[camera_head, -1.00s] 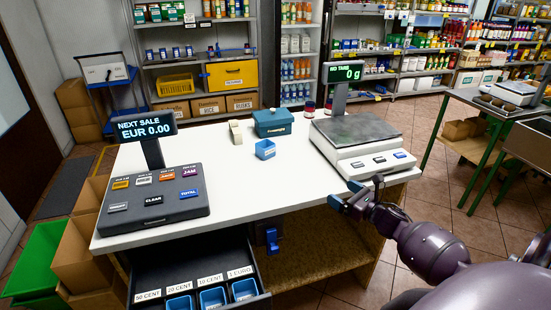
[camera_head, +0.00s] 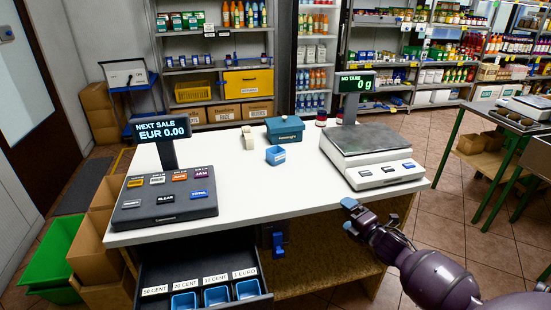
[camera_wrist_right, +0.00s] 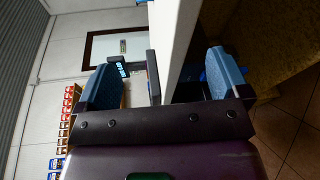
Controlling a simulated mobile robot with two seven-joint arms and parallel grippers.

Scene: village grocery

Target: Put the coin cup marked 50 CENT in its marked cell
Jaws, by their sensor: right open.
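A small blue coin cup (camera_head: 276,156) stands on the white counter; I cannot read its marking. The open cash drawer (camera_head: 262,299) below the counter's front has labels 50 CENT, 20 CENT, 10 CENT and 1 EURO. My left gripper is not in view.
A scale (camera_head: 372,155) stands on the counter's right, a till keypad (camera_head: 165,195) on its left. A teal box (camera_head: 285,130) and a beige object (camera_head: 248,138) stand behind the cup. A blue item (camera_head: 278,245) hangs below the counter. The counter's middle front is clear.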

